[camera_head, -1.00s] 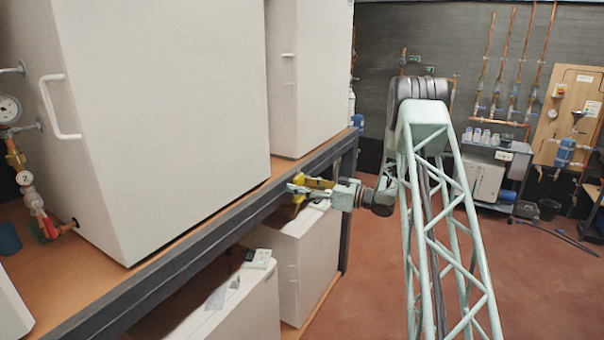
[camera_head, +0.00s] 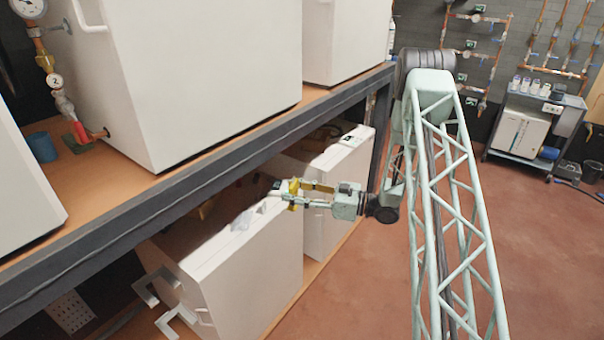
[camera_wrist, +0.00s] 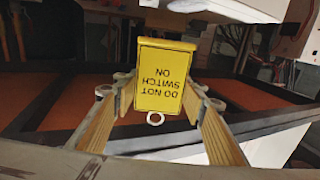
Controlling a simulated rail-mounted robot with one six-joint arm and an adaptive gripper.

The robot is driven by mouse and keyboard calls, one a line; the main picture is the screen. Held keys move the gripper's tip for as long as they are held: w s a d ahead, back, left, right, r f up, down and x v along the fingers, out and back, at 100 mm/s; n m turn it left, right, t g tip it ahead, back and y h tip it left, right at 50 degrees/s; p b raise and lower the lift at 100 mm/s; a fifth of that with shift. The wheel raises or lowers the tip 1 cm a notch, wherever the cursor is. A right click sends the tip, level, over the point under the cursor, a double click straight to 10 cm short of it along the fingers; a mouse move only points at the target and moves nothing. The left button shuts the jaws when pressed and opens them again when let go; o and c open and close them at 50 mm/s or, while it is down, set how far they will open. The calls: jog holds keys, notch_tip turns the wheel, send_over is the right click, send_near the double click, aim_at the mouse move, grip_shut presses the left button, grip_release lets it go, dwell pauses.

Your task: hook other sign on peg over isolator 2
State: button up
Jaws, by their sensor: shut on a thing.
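In the wrist view a yellow sign (camera_wrist: 165,78) reading "DO NOT SWITCH ON" sits between the fingers of my gripper (camera_wrist: 155,108). The lettering is upside down in this view, and a small ring (camera_wrist: 155,118) shows at the sign's lower edge. My gripper is shut on the sign. In the head view my gripper (camera_head: 294,194) points left, in front of the lower white cabinets and below the upper shelf's edge. The sign cannot be told clearly from the fingers there. I cannot make out isolator 2 or its peg in either view.
The upper shelf's dark beam (camera_head: 220,148) runs close above and behind my gripper. A lower white cabinet (camera_head: 235,265) is close by, with pale brackets (camera_head: 170,300) at its front. A trolley (camera_head: 535,125) stands at the back right. The red floor (camera_head: 545,260) is open at right.

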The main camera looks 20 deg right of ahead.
jog(key=s+a+f+n+g+y+b, duration=0.1)
jog(key=s+a+f, duration=0.3)
jog(key=s+a, duration=0.1)
jog(key=shift+a+f+b, duration=0.25)
jog(key=shift+a+b, duration=0.1)
jog(key=shift+a, duration=0.3)
jog(key=shift+s+a, duration=0.15)
